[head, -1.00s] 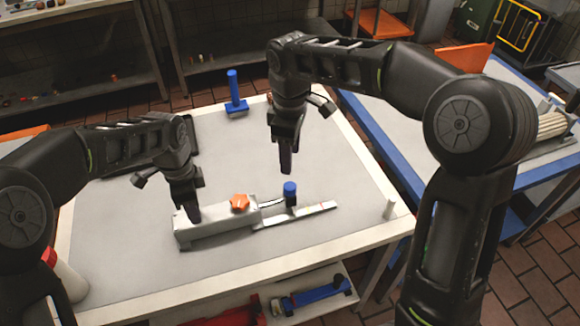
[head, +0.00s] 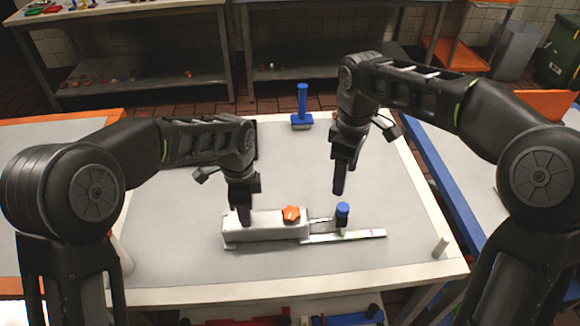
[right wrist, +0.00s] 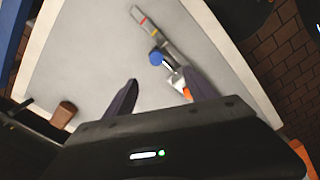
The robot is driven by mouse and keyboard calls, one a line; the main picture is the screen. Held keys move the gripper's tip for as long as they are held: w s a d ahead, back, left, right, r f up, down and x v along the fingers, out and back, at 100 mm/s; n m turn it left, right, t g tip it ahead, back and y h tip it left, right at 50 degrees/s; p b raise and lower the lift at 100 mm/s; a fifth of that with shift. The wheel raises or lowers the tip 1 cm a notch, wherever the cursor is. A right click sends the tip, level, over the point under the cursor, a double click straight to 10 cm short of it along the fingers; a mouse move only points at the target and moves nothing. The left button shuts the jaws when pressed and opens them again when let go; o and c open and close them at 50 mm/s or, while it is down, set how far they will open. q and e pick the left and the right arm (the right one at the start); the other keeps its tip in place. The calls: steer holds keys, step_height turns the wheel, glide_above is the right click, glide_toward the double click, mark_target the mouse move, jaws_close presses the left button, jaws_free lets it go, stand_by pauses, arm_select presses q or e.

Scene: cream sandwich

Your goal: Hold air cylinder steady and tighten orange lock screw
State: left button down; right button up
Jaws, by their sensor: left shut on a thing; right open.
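The air cylinder (head: 268,231) is a long pale grey block lying on the table, with a flat strip (head: 355,236) reaching out to its right. The orange lock screw (head: 291,214) is a star-shaped knob on top near the block's right end. A blue-capped knob (head: 343,210) stands over the strip. My left gripper (head: 245,218) points down and is shut on the block's left part. My right gripper (head: 338,190) is open and empty above the table, behind the blue knob. In the right wrist view the orange screw (right wrist: 187,93) is partly hidden by the right finger.
A blue-handled tool (head: 302,110) stands at the back of the table. The table top between the cylinder and the back edge is mostly clear. A blue-edged table is at the right.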

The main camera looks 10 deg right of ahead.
mark_target(291, 212)
steer(key=a+r+n, duration=0.1)
steer(key=a+n, duration=1.1)
steer(key=n, duration=0.5)
steer(key=shift+w, duration=0.1)
step_height(291, 212, down, 12)
steer(key=shift+r, duration=0.1)
steer(key=shift+c, duration=0.3)
steer(key=c, duration=1.3)
